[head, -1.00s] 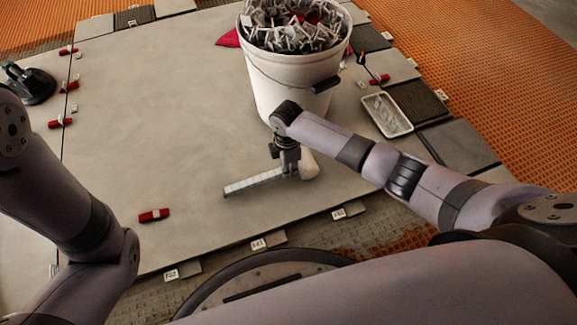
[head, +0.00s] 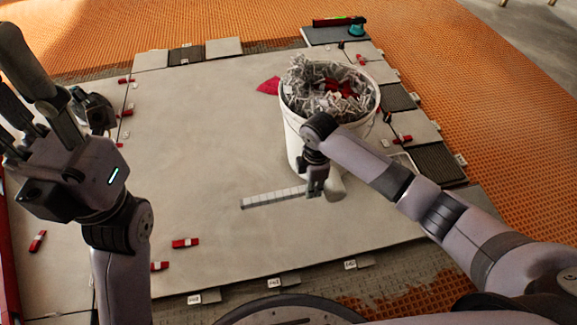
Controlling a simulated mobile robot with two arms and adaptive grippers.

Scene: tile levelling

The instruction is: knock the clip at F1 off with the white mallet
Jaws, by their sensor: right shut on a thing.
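The white mallet shows its pale cylindrical head (head: 336,187) in front of the bucket. My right gripper (head: 317,190) is shut on the mallet just left of that head, above the slab; the fingers hide part of it. A pale segmented strip (head: 272,197) runs left from the gripper; I cannot tell whether it belongs to the mallet. Red clips lie or stand at the front left (head: 185,243), (head: 159,266), and along the left joint (head: 126,112). The small labels are too blurred to tell which clip is the named one. My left gripper (head: 28,95) is raised at the left, open and empty.
A white bucket (head: 295,150) full of grey clip pieces stands close behind the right gripper. A dark suction cup (head: 92,108) sits at the left. A red clip (head: 401,138) is at the right edge. The slab's middle left (head: 200,150) is clear.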

